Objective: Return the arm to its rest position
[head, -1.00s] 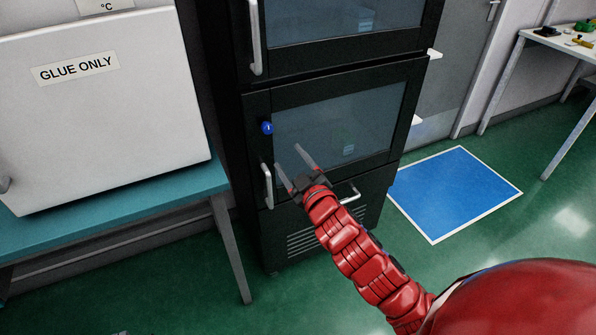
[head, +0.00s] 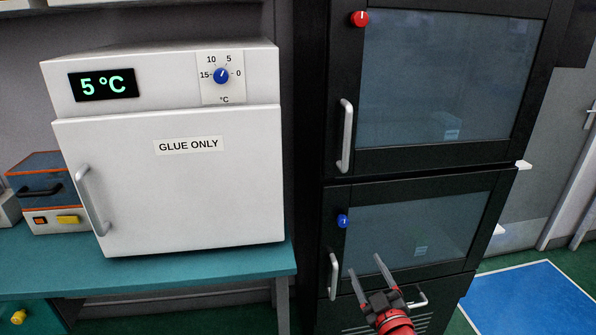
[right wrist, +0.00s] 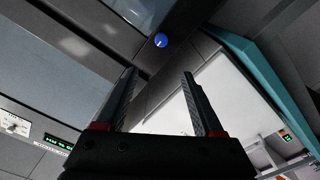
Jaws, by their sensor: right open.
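My right gripper (head: 371,277) is open and empty in the head view. It is in front of the lower part of the black cabinet (head: 336,100), with its fingers pointing up and away. In the right wrist view its two fingers (right wrist: 160,92) are spread wide with nothing between them. The blue knob (right wrist: 161,40) of the cabinet shows beyond the fingertips there, and also in the head view (head: 343,221). My left gripper is in neither view.
A white fridge marked GLUE ONLY (head: 180,200) reads 5 °C and stands on a teal bench (head: 150,268). A small orange-edged device (head: 45,190) sits to its left. The cabinet has vertical door handles (head: 346,136). A blue floor square (head: 530,300) lies clear at right.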

